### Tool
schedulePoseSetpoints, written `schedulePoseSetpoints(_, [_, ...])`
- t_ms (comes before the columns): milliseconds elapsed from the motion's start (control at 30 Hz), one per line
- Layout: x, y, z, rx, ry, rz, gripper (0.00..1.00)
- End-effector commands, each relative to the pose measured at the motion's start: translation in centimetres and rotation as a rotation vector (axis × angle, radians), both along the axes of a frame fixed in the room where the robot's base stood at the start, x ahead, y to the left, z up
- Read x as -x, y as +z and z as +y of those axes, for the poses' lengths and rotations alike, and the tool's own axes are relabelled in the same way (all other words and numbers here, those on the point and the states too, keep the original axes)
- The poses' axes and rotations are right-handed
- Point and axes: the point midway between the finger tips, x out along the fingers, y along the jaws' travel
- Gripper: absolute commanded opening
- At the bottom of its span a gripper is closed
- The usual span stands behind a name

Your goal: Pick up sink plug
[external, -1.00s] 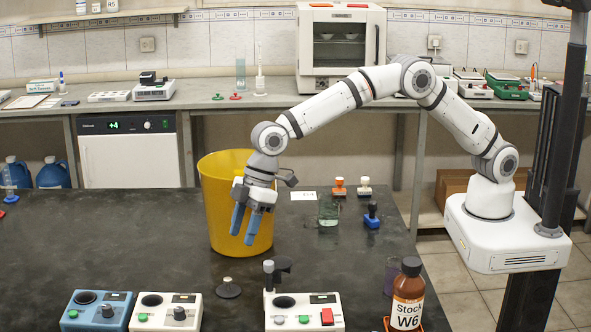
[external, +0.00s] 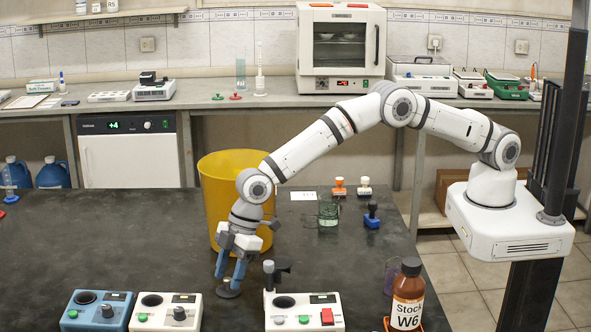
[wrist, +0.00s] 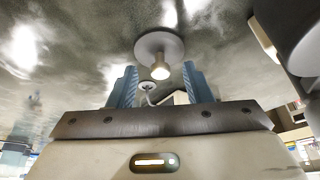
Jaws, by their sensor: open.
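My gripper (external: 229,279) is open, with blue fingers pointing down over the plug. Its fingertips partly hide the plug in the external view. In the wrist view the fingers (wrist: 158,75) stand apart with nothing held. I cannot tell whether they touch the plug.
A yellow bin (external: 215,190) stands close behind my gripper. A white unit with a dark post (external: 303,308) is near on the right. Two control boxes (external: 97,312) and (external: 165,312) sit front left. A brown bottle (external: 407,296) stands front right.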

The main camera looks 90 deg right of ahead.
Motion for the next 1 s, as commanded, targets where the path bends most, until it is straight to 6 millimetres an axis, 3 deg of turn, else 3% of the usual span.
schedulePoseSetpoints(200, [0.0, -0.05, 0.03, 0.0, 0.0, 0.0, 0.44])
schedulePoseSetpoints(733, [0.01, -0.03, 0.02, 0.0, 0.0, 0.0, 0.01])
schedulePoseSetpoints(1000, [0.0, 0.07, 0.02, 0.0, 0.0, 0.0, 0.0])
